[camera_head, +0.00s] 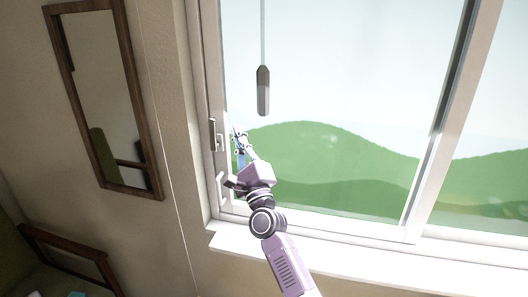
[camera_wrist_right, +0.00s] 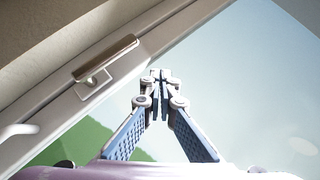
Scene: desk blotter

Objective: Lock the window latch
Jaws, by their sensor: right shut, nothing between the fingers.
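The window latch (camera_head: 214,135) is a small brown-grey bar on the left frame of the window, above a pale handle. It shows larger in the right wrist view as a brown bar (camera_wrist_right: 105,58) on a light base with a screw-like knob. My right gripper (camera_head: 237,133) reaches up to the window's left edge, just right of the latch. In the right wrist view its blue-padded fingers (camera_wrist_right: 161,75) are together and empty, with a gap to the latch. I cannot tell whether the latch is locked. My left gripper is not in view.
The white window frame (camera_head: 440,125) surrounds the glass, with a pale sill (camera_head: 350,272) below. A dark blind pull (camera_head: 263,90) hangs above and right of my right gripper. A wood-framed mirror (camera_head: 105,100) hangs on the left wall, and a chair (camera_head: 65,255) is at lower left.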

